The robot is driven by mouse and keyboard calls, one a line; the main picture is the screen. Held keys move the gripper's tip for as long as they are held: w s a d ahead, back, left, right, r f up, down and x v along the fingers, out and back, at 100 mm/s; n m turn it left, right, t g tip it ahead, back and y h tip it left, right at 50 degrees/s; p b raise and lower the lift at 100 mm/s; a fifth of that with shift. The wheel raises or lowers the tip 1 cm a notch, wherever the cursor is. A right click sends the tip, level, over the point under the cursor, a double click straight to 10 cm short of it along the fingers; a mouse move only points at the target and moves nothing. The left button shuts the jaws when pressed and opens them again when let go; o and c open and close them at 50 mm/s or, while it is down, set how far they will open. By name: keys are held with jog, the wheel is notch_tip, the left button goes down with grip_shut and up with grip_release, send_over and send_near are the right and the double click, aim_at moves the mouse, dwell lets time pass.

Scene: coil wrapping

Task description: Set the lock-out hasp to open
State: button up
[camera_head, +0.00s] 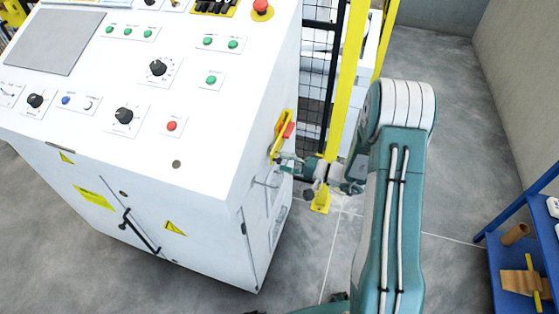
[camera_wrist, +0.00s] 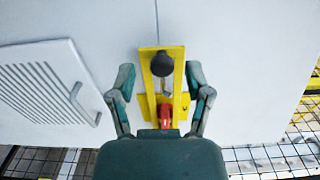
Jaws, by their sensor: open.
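The lock-out hasp is a yellow bracket (camera_head: 279,135) on the right side face of the white console, with a red part (camera_head: 288,130) on it. In the wrist view the yellow bracket (camera_wrist: 147,72) is in the middle, with a dark round knob (camera_wrist: 162,64) and a red part (camera_wrist: 165,115). My gripper (camera_wrist: 160,76) is open, with one finger on each side of the bracket and the knob between them. No finger visibly touches the knob. In the head view my gripper (camera_head: 279,163) is at the bracket's lower end; its fingertips are hard to make out.
The white console (camera_head: 215,165) carries several buttons and dials. A louvred panel with a handle (camera_wrist: 50,85) is left of the bracket in the wrist view. A yellow post (camera_head: 348,80) and black mesh fence (camera_head: 313,85) stand close behind my gripper. A blue shelf (camera_head: 500,262) is at right.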

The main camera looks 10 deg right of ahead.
jog(key=shift+x, duration=1)
grip_shut()
jog(key=shift+s+d, duration=0.1)
jog(key=shift+s, duration=0.05)
